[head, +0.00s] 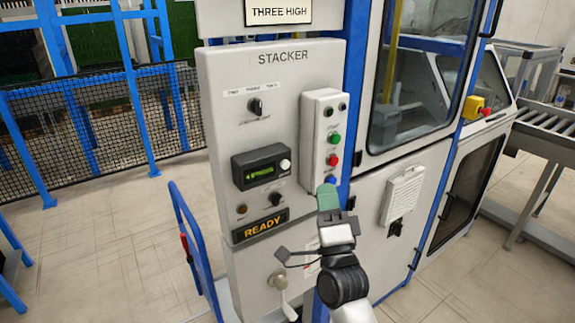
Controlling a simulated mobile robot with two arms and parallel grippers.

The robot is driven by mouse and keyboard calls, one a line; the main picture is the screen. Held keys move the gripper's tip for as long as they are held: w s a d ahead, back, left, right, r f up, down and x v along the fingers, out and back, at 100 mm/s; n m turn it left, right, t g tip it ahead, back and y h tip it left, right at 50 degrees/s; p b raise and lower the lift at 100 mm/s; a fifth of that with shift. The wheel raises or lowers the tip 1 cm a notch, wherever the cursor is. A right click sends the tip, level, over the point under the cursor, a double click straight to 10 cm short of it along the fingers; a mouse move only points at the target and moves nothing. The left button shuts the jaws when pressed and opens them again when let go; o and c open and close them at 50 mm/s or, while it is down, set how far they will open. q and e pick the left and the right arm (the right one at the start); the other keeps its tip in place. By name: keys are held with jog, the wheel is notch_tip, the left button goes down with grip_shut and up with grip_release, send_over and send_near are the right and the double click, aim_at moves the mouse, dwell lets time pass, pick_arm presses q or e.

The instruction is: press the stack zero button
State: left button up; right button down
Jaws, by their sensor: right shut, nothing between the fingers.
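The stacker panel (226,140) faces me, with "STACKER" printed at its top. A raised white button box (312,125) on its right side carries a column of buttons. A green button (334,139) and a red button (331,160) show clearly. A small blue button (322,172) shows below the red one, its label too small to read. My right gripper (327,192) is shut and empty, its green fingertips just below the blue button at the box's lower end. I cannot tell whether they touch the box. My left gripper is not in view.
A display (264,170), a selector switch (255,106) and a lit "READY" sign (259,226) sit left of the box. A blue frame post and a windowed machine door (412,158) stand to the right. A blue cart handle (190,240) is at lower left.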

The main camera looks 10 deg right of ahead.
aim_at(285, 165)
jog(key=shift+w, duration=0.15)
jog(key=w+a+b, duration=0.3)
jog(key=w, duration=0.5)
dwell(0.3)
jog(key=shift+w, duration=0.1)
dwell(1.7)
jog(key=shift+w+a, duration=0.2)
jog(key=shift+w, duration=0.15)
jog(key=shift+w+a+b, duration=0.1)
jog(key=shift+w+b, duration=0.25)
jog(key=shift+b, duration=0.05)
dwell(0.6)
jog(key=shift+s, duration=0.15)
jog(key=shift+s+d+p, duration=0.25)
jog(key=shift+s+p, duration=0.1)
jog(key=shift+s, duration=0.3)
